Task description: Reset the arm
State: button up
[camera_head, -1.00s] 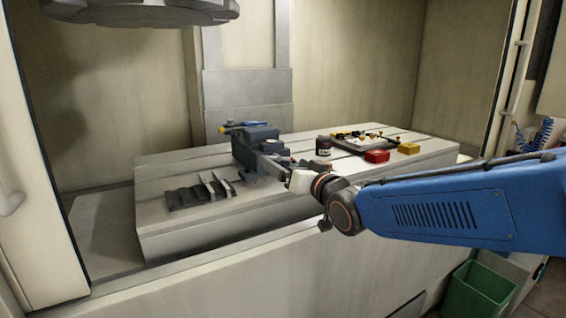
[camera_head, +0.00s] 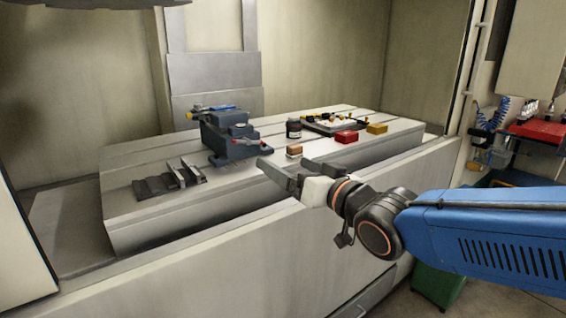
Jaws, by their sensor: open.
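My gripper (camera_head: 271,167) is open and empty, in front of the machine table's near edge, with its fingers pointing left and back. My blue arm reaches in from the right side of the picture. The grey machine table (camera_head: 240,188) lies behind the gripper. A dark blue-grey vise (camera_head: 228,135) stands on it, to the left of and behind the gripper. A small brown-topped block (camera_head: 294,150) sits on the table just behind the gripper and looks apart from it.
Dark metal mould pieces (camera_head: 170,180) lie at left. A green bin (camera_head: 438,287) is on the floor, lower right.

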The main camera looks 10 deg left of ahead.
jog(key=shift+s+d, duration=0.1)
jog(key=shift+s, duration=0.05)
jog(key=d+f+m+h, duration=0.2)
jog(key=d+f+h, duration=0.35)
jog(key=d, duration=0.75)
jog(key=d+f+m+h, duration=0.2)
jog(key=d+f+h, duration=0.3)
jog(key=d, duration=0.8)
jog(key=s+d+f+m+g+h, duration=0.1)
jog(key=s+d+f+g, duration=0.2)
jog(key=s+d+f, duration=0.2)
jog(key=s+d+f+m+g+h, duration=0.2)
jog(key=s+d+f, duration=0.4)
jog(key=s+d, duration=0.4)
jog(key=s+g, duration=0.1)
jog(key=s, duration=0.2)
jog(key=shift+d+f+g, duration=0.15)
jog(key=shift+d+g, duration=0.2)
jog(key=shift+g, duration=0.05)
